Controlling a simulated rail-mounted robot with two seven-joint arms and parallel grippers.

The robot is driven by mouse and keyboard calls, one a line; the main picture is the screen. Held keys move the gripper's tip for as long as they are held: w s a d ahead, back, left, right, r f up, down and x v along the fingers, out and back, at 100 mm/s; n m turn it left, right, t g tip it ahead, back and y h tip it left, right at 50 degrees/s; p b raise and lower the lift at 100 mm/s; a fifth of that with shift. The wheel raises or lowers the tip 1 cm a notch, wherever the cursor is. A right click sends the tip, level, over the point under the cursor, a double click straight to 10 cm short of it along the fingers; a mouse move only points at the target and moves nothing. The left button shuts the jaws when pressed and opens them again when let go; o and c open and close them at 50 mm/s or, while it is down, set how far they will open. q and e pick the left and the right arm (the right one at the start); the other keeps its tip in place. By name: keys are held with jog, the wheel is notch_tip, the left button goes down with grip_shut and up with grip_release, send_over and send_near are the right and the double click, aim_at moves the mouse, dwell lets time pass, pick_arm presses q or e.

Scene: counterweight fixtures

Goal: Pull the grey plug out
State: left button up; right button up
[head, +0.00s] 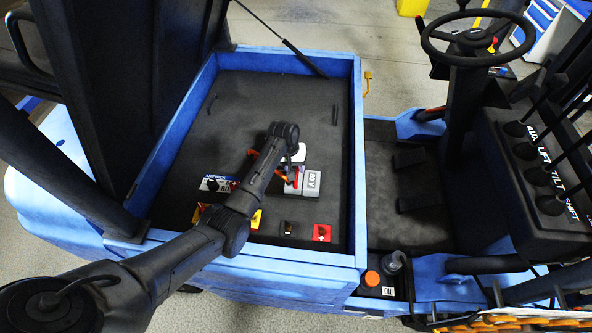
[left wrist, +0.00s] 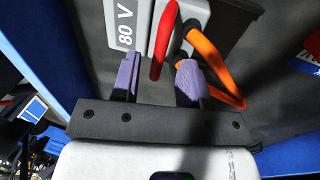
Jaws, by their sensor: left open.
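The grey plug (head: 311,183) sits low in the blue-walled compartment, with "80 V" printed on its face. In the left wrist view the grey plug (left wrist: 128,22) is at the top, just beyond the fingertips. A red bar or cable (left wrist: 164,40) and an orange loop (left wrist: 216,66) rise from it. My left gripper (left wrist: 159,68) is open, its two purple fingers on either side of the red bar's lower end. Whether they touch it I cannot tell. In the head view my left gripper (head: 294,165) is beside the plug, partly hidden by my arm. My right gripper is not in view.
The compartment has a raised blue rim (head: 357,150) around a dark floor. A white-and-black labelled block (head: 214,184), a red plus-marked terminal (head: 322,233) and a dark terminal (head: 287,229) lie nearby. A steering wheel (head: 478,38) and levers stand right. The compartment's far floor is mostly clear.

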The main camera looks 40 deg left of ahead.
pick_arm(q)
jog(key=shift+w+d+f, duration=0.1)
jog(key=shift+d+f, duration=0.05)
jog(key=shift+f, duration=0.75)
grip_shut()
